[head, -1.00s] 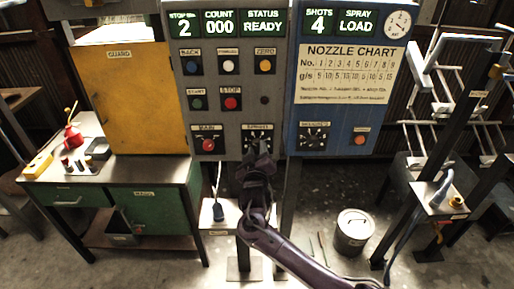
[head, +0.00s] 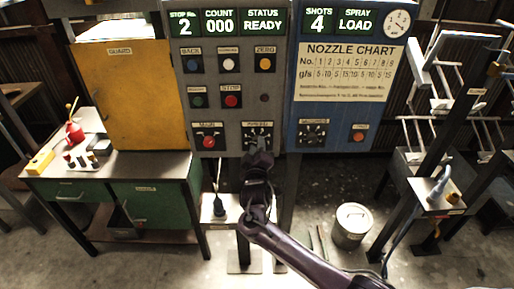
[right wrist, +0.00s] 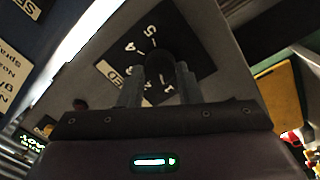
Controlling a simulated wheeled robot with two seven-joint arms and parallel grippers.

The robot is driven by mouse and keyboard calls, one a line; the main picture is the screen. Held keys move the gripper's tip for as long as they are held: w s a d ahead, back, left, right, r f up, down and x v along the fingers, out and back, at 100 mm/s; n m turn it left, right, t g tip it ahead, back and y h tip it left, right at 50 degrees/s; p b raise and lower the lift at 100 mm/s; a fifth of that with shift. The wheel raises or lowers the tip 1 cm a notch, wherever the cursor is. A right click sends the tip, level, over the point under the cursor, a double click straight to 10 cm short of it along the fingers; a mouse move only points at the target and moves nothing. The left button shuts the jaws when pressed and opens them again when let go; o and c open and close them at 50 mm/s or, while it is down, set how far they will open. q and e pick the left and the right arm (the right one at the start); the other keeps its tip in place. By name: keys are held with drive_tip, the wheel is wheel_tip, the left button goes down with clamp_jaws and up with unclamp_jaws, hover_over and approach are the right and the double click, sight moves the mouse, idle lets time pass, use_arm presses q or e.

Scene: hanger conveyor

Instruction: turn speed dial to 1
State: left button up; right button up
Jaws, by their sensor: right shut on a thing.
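The speed dial (head: 257,134) is on the grey control panel, at the lower right, on a black plate with white marks. My right gripper (head: 260,152) is at it from below and in front, hiding its lower part and knob in the head view. In the right wrist view the dark round knob (right wrist: 159,64) stands between the two fingers of my right gripper (right wrist: 159,90), which are shut on it. The numbers 5, 4 and 1 show on the plate around the knob. My left gripper is not in view.
The grey panel (head: 225,115) also carries several buttons and a red main switch (head: 208,142). A blue panel (head: 340,120) with another dial (head: 312,134) adjoins on the right. A yellow guard box (head: 140,95) stands left. A bucket (head: 352,226) is on the floor.

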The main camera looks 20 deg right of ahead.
drive_tip(key=o, duration=1)
drive_tip(key=b+v, duration=0.1)
drive_tip(key=v, duration=0.6)
drive_tip(key=shift+s+a+b, duration=0.15)
drive_tip(key=shift+s+b, duration=0.2)
drive_tip(key=shift+f, duration=0.1)
